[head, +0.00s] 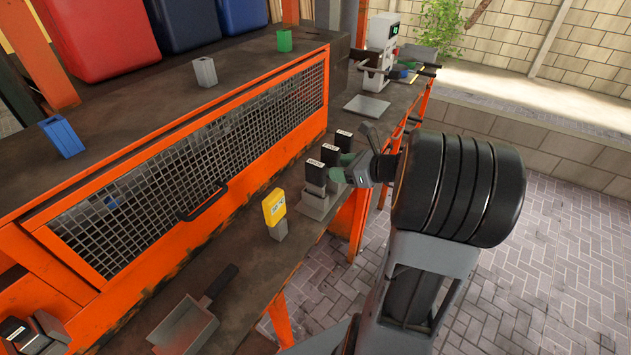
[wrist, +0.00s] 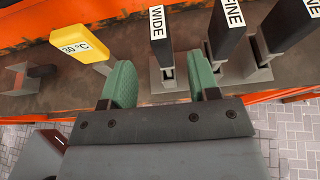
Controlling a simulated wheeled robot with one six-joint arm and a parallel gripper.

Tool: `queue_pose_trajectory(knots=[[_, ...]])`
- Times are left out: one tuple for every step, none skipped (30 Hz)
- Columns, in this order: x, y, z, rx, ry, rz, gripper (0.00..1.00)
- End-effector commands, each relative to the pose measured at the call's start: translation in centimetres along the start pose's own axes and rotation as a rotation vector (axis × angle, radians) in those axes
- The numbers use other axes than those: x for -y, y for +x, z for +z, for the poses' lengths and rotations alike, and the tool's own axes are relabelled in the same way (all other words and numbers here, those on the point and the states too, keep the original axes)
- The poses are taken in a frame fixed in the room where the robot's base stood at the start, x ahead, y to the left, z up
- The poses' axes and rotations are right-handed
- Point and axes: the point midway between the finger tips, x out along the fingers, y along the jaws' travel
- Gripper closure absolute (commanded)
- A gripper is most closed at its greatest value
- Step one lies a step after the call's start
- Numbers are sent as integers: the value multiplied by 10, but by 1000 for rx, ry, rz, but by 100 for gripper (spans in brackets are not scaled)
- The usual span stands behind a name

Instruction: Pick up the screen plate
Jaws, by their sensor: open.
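Three black-topped plates with white labels stand upright in grey holders along the bench edge. The WIDE plate (wrist: 160,38) is nearest the yellow piece; it also shows in the head view (head: 314,173). The FINE plate (wrist: 228,35) is to its right, and another plate (wrist: 291,25) is partly cut off, its label ending in "INE". Which one the task means is not shown. My gripper (wrist: 160,82) has green pads spread apart and empty. The WIDE plate appears between and just beyond them in the wrist view. In the head view my gripper (head: 343,166) is close beside the plates.
A yellow 30 °C piece (head: 274,207) stands left of the plates. An orange mesh-fronted cabinet (head: 200,150) with a black handle runs behind. A grey scoop-like tray (head: 185,325) lies in front. A flat grey plate (head: 367,106) and white machine (head: 379,45) are farther along.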

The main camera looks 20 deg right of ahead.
Motion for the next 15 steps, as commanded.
queue_pose_trajectory(knots=[[-1,10,0,-1,-1,5,45],[-1,14,0,-2,-2,4,45],[-1,20,0,-1,-2,5,45],[-1,24,0,-1,-2,5,45],[-1,27,0,-1,-2,4,45],[-1,31,0,-2,-3,3,45],[-1,33,0,-2,-3,3,45],[-1,35,0,-2,-3,3,45],[-1,37,0,-2,-3,3,45],[-1,38,0,-2,-3,2,45],[-1,39,0,-2,-3,2,45],[-1,40,-1,-2,-3,2,45],[-1,42,-1,-3,-4,3,45],[-1,45,-1,-3,-4,3,45],[-1,50,-2,-3,-4,4,45]])
